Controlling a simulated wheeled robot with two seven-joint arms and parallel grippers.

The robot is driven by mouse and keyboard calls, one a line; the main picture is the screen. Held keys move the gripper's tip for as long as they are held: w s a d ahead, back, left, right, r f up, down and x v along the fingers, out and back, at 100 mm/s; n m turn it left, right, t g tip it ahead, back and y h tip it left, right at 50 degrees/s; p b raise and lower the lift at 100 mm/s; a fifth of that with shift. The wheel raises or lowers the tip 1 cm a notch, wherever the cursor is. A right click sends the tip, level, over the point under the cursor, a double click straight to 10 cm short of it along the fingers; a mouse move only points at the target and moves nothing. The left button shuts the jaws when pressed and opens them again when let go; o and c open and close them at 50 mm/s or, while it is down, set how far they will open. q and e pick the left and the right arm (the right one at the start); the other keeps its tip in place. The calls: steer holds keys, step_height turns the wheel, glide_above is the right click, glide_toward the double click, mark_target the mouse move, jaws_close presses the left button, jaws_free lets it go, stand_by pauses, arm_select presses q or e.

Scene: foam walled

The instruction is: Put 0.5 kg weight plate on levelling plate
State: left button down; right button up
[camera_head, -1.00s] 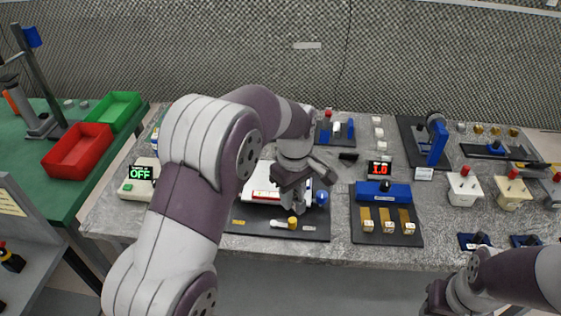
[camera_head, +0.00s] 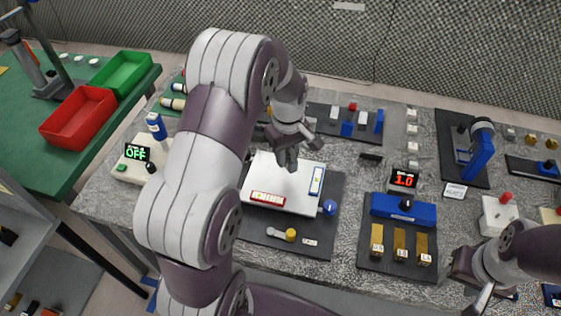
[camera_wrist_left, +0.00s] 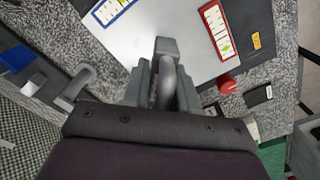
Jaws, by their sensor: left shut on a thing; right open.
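The levelling plate (camera_head: 279,190) is a white square plate on a dark base, with a red-framed and a blue-framed level on top; it also shows in the left wrist view (camera_wrist_left: 172,30). My left gripper (camera_head: 292,160) is over its far part, pointing down. In the left wrist view my left gripper (camera_wrist_left: 164,88) is shut on a grey rounded piece, seen nearly edge-on, which I take for the 0.5 kg weight plate (camera_wrist_left: 168,75). No marking on it is readable. Whether it touches the levelling plate I cannot tell. My right gripper (camera_head: 470,284) is open at the lower right, away from it.
A blue knob (camera_head: 329,207) and a yellow knob (camera_head: 291,235) sit by the levelling plate. A blue-topped fixture with brass blocks (camera_head: 399,243) stands to the right, near a display reading 1.0 (camera_head: 403,179). A device reading OFF (camera_head: 136,153) is at left.

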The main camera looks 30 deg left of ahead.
mark_target(280, 173)
arm_select(q)
steer(key=shift+w+a+f, duration=0.25)
steer(key=shift+a+f, duration=0.6)
steer(key=shift+a, duration=0.1)
steer(key=f, duration=0.2)
steer(key=shift+s+d+f+p, duration=0.1)
steer(key=shift+s+f+p, duration=0.2)
steer(key=shift+p, duration=0.1)
steer(key=shift+f, duration=0.4)
steer(key=shift+w+f, duration=0.15)
steer(key=shift+f, duration=0.05)
arm_select(e)
steer(key=shift+w+r, duration=0.35)
steer(key=shift+r, duration=0.05)
arm_select(q)
steer(key=shift+f, duration=0.1)
steer(key=c, duration=0.9)
jaws_free()
arm_select(e)
steer(key=shift+s, duration=0.1)
